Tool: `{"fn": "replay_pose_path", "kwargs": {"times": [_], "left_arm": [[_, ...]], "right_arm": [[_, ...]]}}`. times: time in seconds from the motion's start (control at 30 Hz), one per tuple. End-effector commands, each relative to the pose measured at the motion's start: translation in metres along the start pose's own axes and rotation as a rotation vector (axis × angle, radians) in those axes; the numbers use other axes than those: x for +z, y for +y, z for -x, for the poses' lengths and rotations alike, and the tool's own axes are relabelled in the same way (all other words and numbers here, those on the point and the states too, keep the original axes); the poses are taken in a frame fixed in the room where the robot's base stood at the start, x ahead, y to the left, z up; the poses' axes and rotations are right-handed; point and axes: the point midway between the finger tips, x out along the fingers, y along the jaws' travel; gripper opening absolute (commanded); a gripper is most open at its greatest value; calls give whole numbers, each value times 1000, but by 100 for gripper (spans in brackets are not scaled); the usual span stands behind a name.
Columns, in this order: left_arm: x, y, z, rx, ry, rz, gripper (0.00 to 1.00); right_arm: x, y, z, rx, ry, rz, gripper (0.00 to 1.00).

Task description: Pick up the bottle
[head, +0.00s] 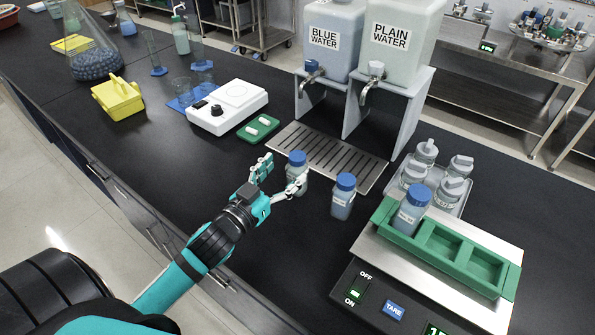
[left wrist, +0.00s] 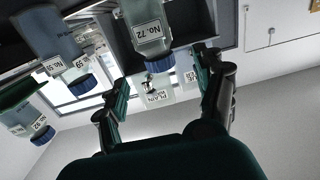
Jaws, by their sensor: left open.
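A small blue-capped bottle (head: 297,174) stands upright on the black bench at the front edge of the drip grate. My left gripper (head: 284,171) is open, with its fingers around or just beside this bottle. In the left wrist view, which looks upside down, a bottle labelled No. 72 (left wrist: 146,28) lies between and beyond the open fingers (left wrist: 163,72). I cannot tell contact. A second blue-capped bottle (head: 342,202) stands to the right and shows in the wrist view (left wrist: 57,45). A third (head: 409,213) sits in a green rack (head: 443,241). My right gripper is not in view.
A metal drip grate (head: 325,155) lies behind, under the BLUE WATER (head: 327,40) and PLAIN WATER (head: 396,45) tanks on stands. A tray of grey-capped bottles (head: 462,190) stands right. A white stirrer (head: 228,106) and yellow box (head: 118,99) are left.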

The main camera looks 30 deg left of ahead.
Motion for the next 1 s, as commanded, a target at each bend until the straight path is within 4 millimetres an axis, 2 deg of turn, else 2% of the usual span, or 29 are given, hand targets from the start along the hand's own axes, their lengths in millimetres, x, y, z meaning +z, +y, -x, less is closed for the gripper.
{"fn": "replay_pose_path", "kwargs": {"times": [0.03,0.17,0.5,0.8,1.0], "left_arm": [[-2,0,-5,0,1,-1,70],[0,0,-12,0,0,-1,70],[5,0,-57,1,1,-2,70],[8,0,-62,1,0,-1,70],[8,0,-62,1,0,-1,46]], "right_arm": [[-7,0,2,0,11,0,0],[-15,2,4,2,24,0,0],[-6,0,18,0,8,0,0],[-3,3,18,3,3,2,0],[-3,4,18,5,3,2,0]]}}
